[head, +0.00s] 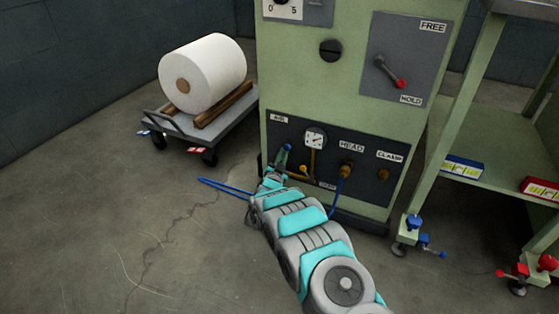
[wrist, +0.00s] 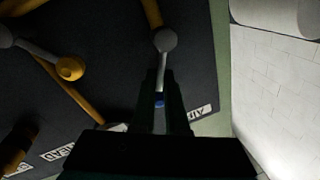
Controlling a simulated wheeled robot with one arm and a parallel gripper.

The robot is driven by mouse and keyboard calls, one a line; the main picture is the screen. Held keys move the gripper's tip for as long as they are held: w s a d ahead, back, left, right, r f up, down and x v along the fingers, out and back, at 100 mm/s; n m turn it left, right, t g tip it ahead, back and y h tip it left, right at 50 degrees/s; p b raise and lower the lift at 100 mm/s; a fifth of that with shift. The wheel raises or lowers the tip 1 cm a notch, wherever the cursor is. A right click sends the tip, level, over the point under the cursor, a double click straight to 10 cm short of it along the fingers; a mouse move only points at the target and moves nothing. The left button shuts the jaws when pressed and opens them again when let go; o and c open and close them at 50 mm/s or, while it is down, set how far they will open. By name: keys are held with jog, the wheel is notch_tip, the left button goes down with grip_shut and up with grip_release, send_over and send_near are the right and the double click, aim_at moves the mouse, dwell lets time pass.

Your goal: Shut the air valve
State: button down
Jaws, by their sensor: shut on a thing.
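The air valve is on the dark lower panel (head: 349,184) of the green machine, near its AIR label (head: 279,118). In the wrist view the valve's round grey hub (wrist: 165,40) sits on a yellow pipe (wrist: 152,12). Its grey lever (wrist: 162,72) runs down from the hub, roughly in line with that pipe, to a blue end (wrist: 159,103) between my fingers. My gripper (wrist: 162,98) is shut on the lever near this end. In the head view my arm hides most of the valve. The AIR label also shows upside down in the wrist view (wrist: 201,113).
A pressure gauge (head: 314,139) and the HEAD (head: 351,146) and CLAMP (head: 390,156) labels are to the right. A red-tipped lever (head: 391,75) is above. A cart (head: 222,126) with a white roll (head: 207,72) stands left, a green shelf right. Floor at left is mostly clear.

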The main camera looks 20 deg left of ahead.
jog(key=m, duration=0.2)
jog(key=d+f+m+h+b, duration=0.1)
jog(key=m, duration=0.2)
jog(key=d+f+m+t, duration=0.1)
jog(key=m, duration=0.2)
jog(key=shift+s+f+h, duration=0.1)
jog(key=shift+f+h, duration=0.1)
jog(key=shift+h, duration=0.1)
jog(key=m, duration=0.1)
jog(key=m+h, duration=0.1)
jog(key=m, duration=0.1)
jog(key=shift+d+f, duration=0.15)
jog(key=shift+f, duration=0.2)
jog(key=shift+f+m+p, duration=0.35)
jog(key=shift+m+p, duration=0.1)
jog(key=shift+m, duration=0.55)
jog(key=shift+f+m+h, duration=0.1)
jog(key=shift+m+h, duration=0.3)
jog(key=shift+m, duration=0.3)
jog(key=shift+f+m+p, duration=0.25)
jog(key=shift+m+p, duration=0.15)
jog(key=shift+p, duration=0.05)
jog(key=c, duration=0.9)
grip_release()
jog(key=shift+c, duration=0.2)
